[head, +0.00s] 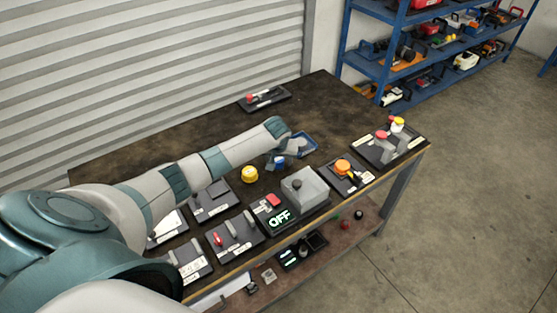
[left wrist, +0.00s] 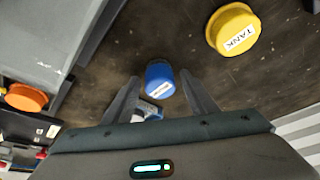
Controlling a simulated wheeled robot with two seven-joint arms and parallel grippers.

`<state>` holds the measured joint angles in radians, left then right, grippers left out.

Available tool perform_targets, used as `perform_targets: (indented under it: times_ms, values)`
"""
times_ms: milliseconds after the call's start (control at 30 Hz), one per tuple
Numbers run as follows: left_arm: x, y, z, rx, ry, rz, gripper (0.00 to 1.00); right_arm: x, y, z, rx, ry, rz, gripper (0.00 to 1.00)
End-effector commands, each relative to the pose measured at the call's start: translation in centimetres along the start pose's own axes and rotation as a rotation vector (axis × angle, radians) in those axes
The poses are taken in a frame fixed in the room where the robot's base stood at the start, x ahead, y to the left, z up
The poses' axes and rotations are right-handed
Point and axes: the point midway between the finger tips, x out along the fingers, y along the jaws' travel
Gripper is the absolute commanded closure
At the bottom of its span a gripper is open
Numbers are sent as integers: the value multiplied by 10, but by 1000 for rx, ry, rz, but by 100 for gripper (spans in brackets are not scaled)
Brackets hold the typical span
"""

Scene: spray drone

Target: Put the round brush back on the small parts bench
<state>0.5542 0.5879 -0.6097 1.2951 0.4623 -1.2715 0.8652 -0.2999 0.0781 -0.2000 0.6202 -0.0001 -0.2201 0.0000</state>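My left gripper (head: 281,157) is low over the bench (head: 330,100). In the left wrist view its two fingers (left wrist: 160,76) are apart. A round blue piece with a white label (left wrist: 160,78) lies between the fingertips, with a small gap on each side. It also shows beside the gripper in the head view (head: 280,162). The label is too small to read, and I cannot tell whether this is the round brush. No bristles show clearly anywhere. My right gripper is not in view.
A yellow cap marked TANK (left wrist: 233,28) stands near the gripper. A grey box (head: 304,190) and several dark part boards line the front edge. A board with a red part (head: 264,97) is at the back. The bench's back middle is clear.

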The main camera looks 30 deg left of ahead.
Motion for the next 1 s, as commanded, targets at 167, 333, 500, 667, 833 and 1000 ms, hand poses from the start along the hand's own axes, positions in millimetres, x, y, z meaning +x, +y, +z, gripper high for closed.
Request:
perform_targets:
  times_ms: [167,333,500,667,833,1000]
  values:
    - [-1,0,0,0,1,0,48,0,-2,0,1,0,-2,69]
    - [-6,0,-2,1,1,0,48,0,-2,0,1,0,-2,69]
    - [-19,0,-2,0,2,1,48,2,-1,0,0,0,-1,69]
    - [-41,0,-2,1,3,2,48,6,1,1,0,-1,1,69]
    - [-69,1,-1,1,2,2,48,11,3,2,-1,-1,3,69]
    - [-97,0,-1,1,3,2,48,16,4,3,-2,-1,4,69]
